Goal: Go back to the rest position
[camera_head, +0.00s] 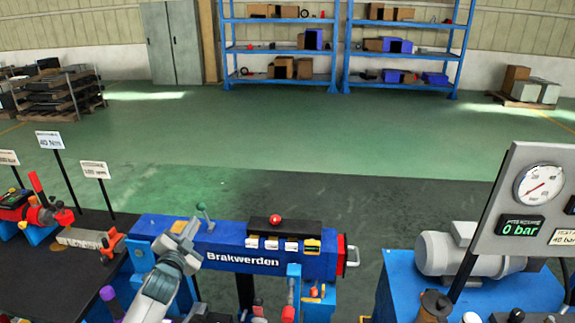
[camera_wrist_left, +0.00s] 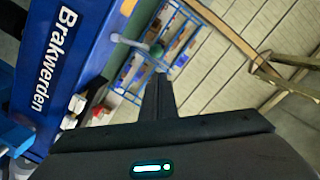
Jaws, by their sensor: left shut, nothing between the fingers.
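My left arm reaches up from the bottom of the head view, in front of the left part of the blue "Brakwerden" crane beam (camera_head: 222,255). My left gripper (camera_head: 188,230) is at its upper end, overlapping the beam in the picture; I cannot tell the gap between them. In the left wrist view the dark fingers (camera_wrist_left: 158,97) are together with nothing between them. The blue beam (camera_wrist_left: 60,75) also fills the left of that view, beside the fingers. My right gripper is not in view.
A dark bench (camera_head: 60,265) with red and blue parts and sign posts is at the left. A blue stand with a grey motor (camera_head: 470,252) and a gauge panel (camera_head: 525,205) is at the right. The green floor (camera_head: 280,130) behind is clear up to blue shelves (camera_head: 345,48).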

